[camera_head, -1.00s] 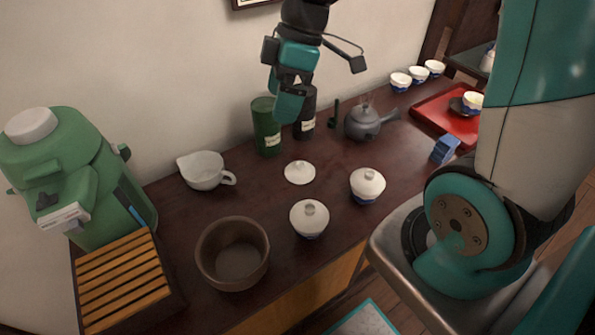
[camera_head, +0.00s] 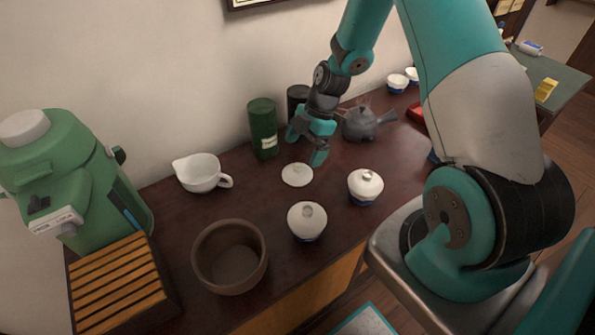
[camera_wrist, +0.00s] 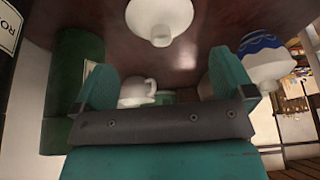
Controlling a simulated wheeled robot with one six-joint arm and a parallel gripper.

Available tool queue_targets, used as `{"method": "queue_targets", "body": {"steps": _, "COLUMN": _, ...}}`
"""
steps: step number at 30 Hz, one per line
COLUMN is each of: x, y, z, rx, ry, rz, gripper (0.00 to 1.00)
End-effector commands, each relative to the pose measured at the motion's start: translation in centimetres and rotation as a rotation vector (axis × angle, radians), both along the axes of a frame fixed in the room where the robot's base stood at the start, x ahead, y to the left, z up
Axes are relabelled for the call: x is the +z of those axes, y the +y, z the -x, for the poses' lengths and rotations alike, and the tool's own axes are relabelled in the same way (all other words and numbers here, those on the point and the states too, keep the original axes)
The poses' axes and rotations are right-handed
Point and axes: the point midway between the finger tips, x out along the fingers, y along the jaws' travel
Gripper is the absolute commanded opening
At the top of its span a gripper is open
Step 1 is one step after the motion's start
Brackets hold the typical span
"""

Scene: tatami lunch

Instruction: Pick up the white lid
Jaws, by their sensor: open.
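The white lid (camera_head: 297,175) lies flat on the dark wooden counter, its small round knob facing up. It also shows at the top of the wrist view (camera_wrist: 160,14), cut by the frame edge, beyond the fingers. My gripper (camera_head: 305,147) is open and empty, just behind and above the lid in the head view. Its two teal fingers (camera_wrist: 166,82) stand wide apart in the wrist view, with no lid between them.
Two lidded white cups, (camera_head: 307,221) and (camera_head: 365,186), stand in front and to the right. A green canister (camera_head: 263,128) and a dark canister (camera_head: 297,104) stand behind; a grey teapot (camera_head: 366,123) is right. A white pitcher (camera_head: 200,172) and brown bowl (camera_head: 231,257) are left.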

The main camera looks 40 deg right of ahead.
Motion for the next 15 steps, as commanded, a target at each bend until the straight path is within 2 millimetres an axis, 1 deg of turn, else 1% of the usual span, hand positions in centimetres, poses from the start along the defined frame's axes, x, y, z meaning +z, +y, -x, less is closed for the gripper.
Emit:
{"method": "queue_targets", "body": {"steps": 1, "x": -0.5, "y": 0.2, "z": 0.0, "rx": 0.001, "ry": 0.003, "rz": -0.001, "gripper": 1.00}}
{"method": "queue_targets", "body": {"steps": 7, "x": -1.8, "y": 0.7, "z": 0.1, "rx": 0.000, "ry": 0.003, "rz": -0.001, "gripper": 1.00}}
{"method": "queue_targets", "body": {"steps": 12, "x": -4.3, "y": 1.7, "z": 0.3, "rx": 0.001, "ry": 0.005, "rz": -0.001, "gripper": 1.00}}
{"method": "queue_targets", "body": {"steps": 15, "x": -5.4, "y": 2.1, "z": 0.2, "rx": 0.000, "ry": 0.003, "rz": -0.001, "gripper": 1.00}}
